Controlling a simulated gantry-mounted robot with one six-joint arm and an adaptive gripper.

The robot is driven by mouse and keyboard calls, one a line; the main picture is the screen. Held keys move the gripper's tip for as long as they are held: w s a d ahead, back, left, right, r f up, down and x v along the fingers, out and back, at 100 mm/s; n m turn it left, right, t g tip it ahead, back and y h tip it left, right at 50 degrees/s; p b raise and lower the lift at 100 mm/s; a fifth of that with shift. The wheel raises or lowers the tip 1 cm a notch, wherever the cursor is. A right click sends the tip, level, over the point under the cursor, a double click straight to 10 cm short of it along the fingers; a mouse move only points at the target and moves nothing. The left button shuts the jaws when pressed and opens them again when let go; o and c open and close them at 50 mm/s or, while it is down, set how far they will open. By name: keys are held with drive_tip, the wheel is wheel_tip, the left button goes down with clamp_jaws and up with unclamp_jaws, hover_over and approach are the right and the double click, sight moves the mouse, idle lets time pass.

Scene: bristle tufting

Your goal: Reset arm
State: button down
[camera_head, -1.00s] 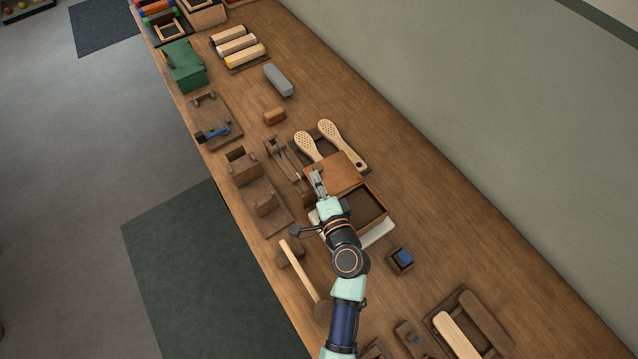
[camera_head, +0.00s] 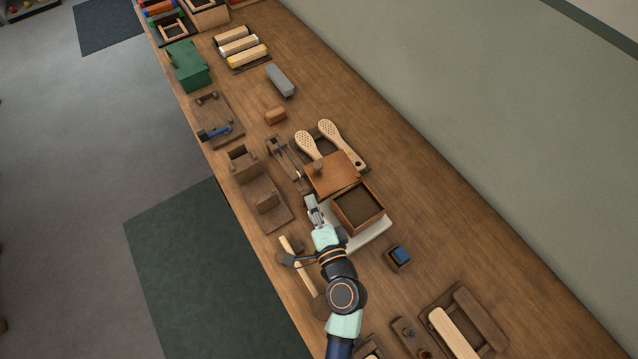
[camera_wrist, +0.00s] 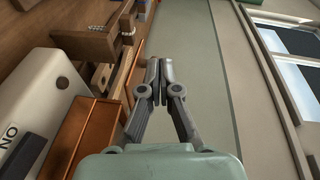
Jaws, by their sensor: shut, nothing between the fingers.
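My gripper (camera_head: 313,211) is shut and empty, above the bench just left of an open wooden box (camera_head: 358,206). In the wrist view my gripper (camera_wrist: 160,80) has its two fingertips together. The open box stands on a white slab (camera_head: 368,237). A flat brown lid with a knob (camera_head: 333,174) lies behind the box, close to its far edge. In the wrist view the white body with "ON" lettering (camera_wrist: 45,100) is at the left.
A mallet (camera_head: 297,265) lies under my arm, partly hidden. Two perforated paddles (camera_head: 338,142) lie behind the lid. A small blue-topped block (camera_head: 400,254) is to the right. Wooden fixtures (camera_head: 262,197) stand at left. Bare bench (camera_head: 450,210) lies to the right.

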drive_tip(key=s+a, duration=0.1)
drive_tip(key=s, duration=0.2)
drive_tip(key=s+a, duration=0.1)
drive_tip(key=shift+s+a+r, duration=0.3)
drive_tip(key=shift+r, duration=0.1)
drive_tip(key=w+a+r+n+g+y, duration=0.15)
drive_tip(key=a+r+n, duration=0.25)
drive_tip(key=r+n, duration=0.5)
drive_tip(key=s+d+r+n+g+h, duration=0.1)
drive_tip(key=s+d+r+n+h, duration=0.25)
drive_tip(key=d+r+h, duration=0.35)
wheel_tip(320, 180, up, 30)
drive_tip(key=d+p, duration=0.1)
drive_tip(key=p, duration=2.8)
drive_tip(key=shift+d, duration=0.15)
drive_tip(key=shift+w+f+n+g, duration=0.1)
drive_tip(key=shift+f+n+g, duration=0.05)
drive_tip(key=shift+n+g, duration=0.1)
